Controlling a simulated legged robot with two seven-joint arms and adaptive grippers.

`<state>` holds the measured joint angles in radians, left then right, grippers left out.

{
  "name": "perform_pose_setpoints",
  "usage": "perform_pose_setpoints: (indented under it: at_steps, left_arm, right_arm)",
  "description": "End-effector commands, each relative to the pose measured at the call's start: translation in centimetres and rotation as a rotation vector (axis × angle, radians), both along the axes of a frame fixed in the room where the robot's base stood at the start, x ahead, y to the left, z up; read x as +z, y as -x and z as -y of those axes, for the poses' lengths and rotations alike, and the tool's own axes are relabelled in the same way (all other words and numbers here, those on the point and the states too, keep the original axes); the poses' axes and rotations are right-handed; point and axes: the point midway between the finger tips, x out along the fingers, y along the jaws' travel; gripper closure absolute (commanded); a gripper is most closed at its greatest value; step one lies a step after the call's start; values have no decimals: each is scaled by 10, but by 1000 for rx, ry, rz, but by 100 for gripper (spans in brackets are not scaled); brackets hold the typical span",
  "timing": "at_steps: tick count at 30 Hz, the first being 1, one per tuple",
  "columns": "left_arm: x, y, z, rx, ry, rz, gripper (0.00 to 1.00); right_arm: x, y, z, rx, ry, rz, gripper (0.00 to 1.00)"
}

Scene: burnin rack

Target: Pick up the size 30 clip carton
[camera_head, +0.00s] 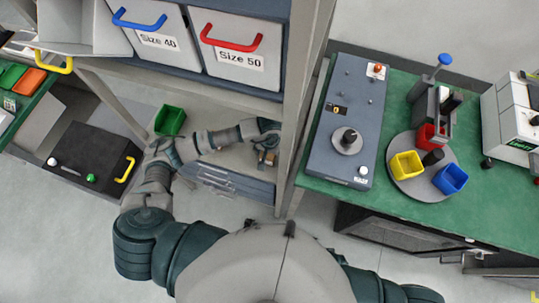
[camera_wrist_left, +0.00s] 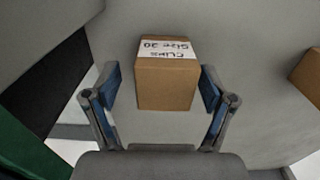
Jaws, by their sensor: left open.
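My left gripper (camera_wrist_left: 160,90) is open, with one blue-padded finger to each side of the carton and visible gaps between. In the head view my left gripper (camera_head: 266,147) is over the shelf under the drawers, with a small brown patch of carton beside it, mostly hidden. My right gripper is outside the view.
Another brown carton (camera_wrist_left: 308,74) is at the right edge of the left wrist view. A green bin (camera_head: 170,120) stands on the shelf left of my arm. A rack post (camera_head: 303,90) rises just right of the gripper. Drawers (camera_head: 235,60) hang above.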

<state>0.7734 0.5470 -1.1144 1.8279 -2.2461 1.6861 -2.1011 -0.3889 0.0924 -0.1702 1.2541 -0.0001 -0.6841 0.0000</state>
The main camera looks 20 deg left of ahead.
Motion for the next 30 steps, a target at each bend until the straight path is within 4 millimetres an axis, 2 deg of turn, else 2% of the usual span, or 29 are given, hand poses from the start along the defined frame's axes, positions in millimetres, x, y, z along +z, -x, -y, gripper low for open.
perform_pose_setpoints:
  at_steps: [7, 8, 15, 16, 25, 30]
  left_arm:
    - [-3, -1, -2, 0, 1, 2, 17]
    - [-3, 0, -2, 0, 1, 2, 19]
    - [-3, 0, -1, 0, 0, 1, 79]
    - [-3, 0, -1, 0, -1, 1, 84]
    - [-2, -1, 0, 0, 0, 1, 84]
    - [9, -1, -1, 0, 1, 5, 84]
  right_arm:
    - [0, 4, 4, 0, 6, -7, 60]
    - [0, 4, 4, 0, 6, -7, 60]
    - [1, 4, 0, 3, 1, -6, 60]
    - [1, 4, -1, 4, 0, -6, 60]
    - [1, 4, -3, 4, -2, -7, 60]
    - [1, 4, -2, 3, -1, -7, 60]
